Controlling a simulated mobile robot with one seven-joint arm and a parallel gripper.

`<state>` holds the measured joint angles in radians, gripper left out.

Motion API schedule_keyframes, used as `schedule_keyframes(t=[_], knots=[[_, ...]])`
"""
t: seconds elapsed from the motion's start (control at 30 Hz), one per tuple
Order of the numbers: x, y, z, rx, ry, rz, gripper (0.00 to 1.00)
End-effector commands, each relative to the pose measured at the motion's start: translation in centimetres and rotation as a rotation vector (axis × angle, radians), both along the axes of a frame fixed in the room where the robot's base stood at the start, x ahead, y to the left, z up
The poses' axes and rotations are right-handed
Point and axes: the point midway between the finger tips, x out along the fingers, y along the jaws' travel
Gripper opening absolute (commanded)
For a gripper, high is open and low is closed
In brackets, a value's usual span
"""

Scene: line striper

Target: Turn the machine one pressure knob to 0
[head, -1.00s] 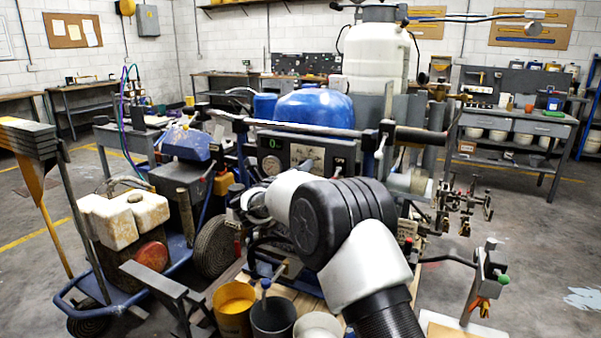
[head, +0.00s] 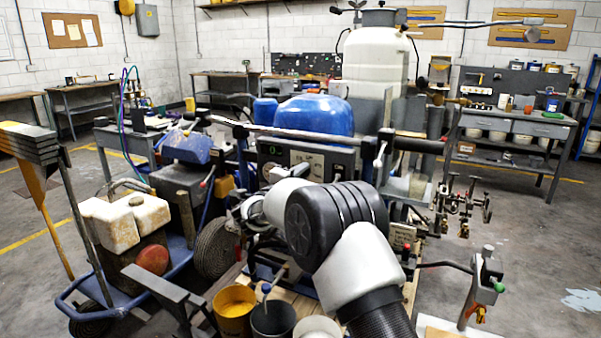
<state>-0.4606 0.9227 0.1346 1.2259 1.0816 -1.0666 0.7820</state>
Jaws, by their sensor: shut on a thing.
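The striping machine stands mid-view with a control panel (head: 305,158) bearing a lit green display, a round gauge and dark knobs. Much of the panel's lower side is behind my arm. I cannot pick out the pressure knob surely, nor read the setting. My arm reaches in from the lower right, its black joint in front of the machine. My gripper (head: 240,212) is small and partly hidden at the arm's far end, low on the machine's left side. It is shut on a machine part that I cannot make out.
The handlebar (head: 300,135) crosses above the panel, below a blue tank (head: 313,115). Yellow (head: 233,312) and dark (head: 272,320) buckets stand in front. A blue cart (head: 130,297) is at left. A valve stand (head: 483,283) sticks out at right. Open floor lies further right.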

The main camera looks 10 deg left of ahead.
Motion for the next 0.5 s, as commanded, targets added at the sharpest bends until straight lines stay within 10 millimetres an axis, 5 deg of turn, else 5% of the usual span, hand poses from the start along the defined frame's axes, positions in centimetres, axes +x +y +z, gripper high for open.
schedule_keyframes(t=[0.5], knots=[[-0.07, 0.02, 0.16, -0.461, 0.171, -0.001, 0.04]])
